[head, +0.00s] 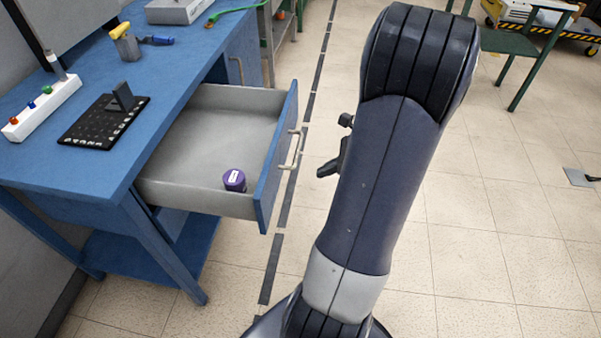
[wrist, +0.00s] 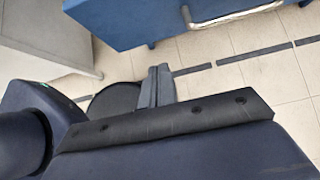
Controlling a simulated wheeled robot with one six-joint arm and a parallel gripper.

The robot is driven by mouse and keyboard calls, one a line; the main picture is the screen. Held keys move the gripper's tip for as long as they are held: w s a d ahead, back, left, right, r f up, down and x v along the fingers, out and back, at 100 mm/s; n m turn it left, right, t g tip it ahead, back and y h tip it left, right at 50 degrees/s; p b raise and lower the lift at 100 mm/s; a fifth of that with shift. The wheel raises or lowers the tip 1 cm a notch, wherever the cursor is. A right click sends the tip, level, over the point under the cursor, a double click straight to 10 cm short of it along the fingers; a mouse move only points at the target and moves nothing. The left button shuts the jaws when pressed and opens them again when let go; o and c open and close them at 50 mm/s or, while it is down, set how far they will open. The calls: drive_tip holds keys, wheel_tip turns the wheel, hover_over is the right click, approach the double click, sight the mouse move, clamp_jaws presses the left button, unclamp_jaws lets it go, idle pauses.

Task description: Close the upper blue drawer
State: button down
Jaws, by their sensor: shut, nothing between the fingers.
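The upper blue drawer (head: 277,160) stands pulled far out of the blue workbench, its grey tray exposed. Its metal handle (head: 297,150) faces right toward my arm. A purple round object (head: 234,180) lies in the tray near the front. In the wrist view a blue drawer front (wrist: 125,22) and its handle (wrist: 235,14) show at the top. My gripper (wrist: 156,82) is shut and empty, below the handle in that picture and apart from it. In the head view my arm hides most of the gripper; only small dark parts show right of the drawer.
The blue workbench (head: 70,175) carries a black keypad (head: 100,122), a white strip with coloured buttons (head: 42,108) and a yellow-handled tool (head: 122,38). A green chair or stand (head: 530,48) is at the upper right. The tiled floor right of my arm is mostly clear.

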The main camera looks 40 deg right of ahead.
sight(274, 186)
drive_tip(key=x, duration=0.3)
drive_tip(key=r+x, duration=0.1)
drive_tip(key=x, duration=0.3)
drive_tip(key=w+a+x, duration=0.1)
drive_tip(key=x, duration=0.3)
drive_tip(key=shift+w+a+r+b, duration=0.1)
drive_tip(key=shift+a+r+b, duration=0.05)
drive_tip(key=shift+b, duration=0.2)
drive_tip(key=shift+w+a, duration=0.4)
drive_tip(key=shift+w, duration=0.05)
drive_tip(key=shift+w+a, duration=0.1)
drive_tip(key=w+a, duration=0.7)
drive_tip(key=w, duration=0.1)
drive_tip(key=w+a+p, duration=0.1)
drive_tip(key=w+a, duration=0.6)
drive_tip(key=w, duration=0.1)
drive_tip(key=w+a+p, duration=0.1)
drive_tip(key=w+a, duration=0.6)
drive_tip(key=w, duration=0.1)
drive_tip(key=shift+w, duration=0.35)
drive_tip(key=shift+w+a+r, duration=0.1)
drive_tip(key=shift+w+a, duration=0.05)
drive_tip(key=shift+r, duration=0.1)
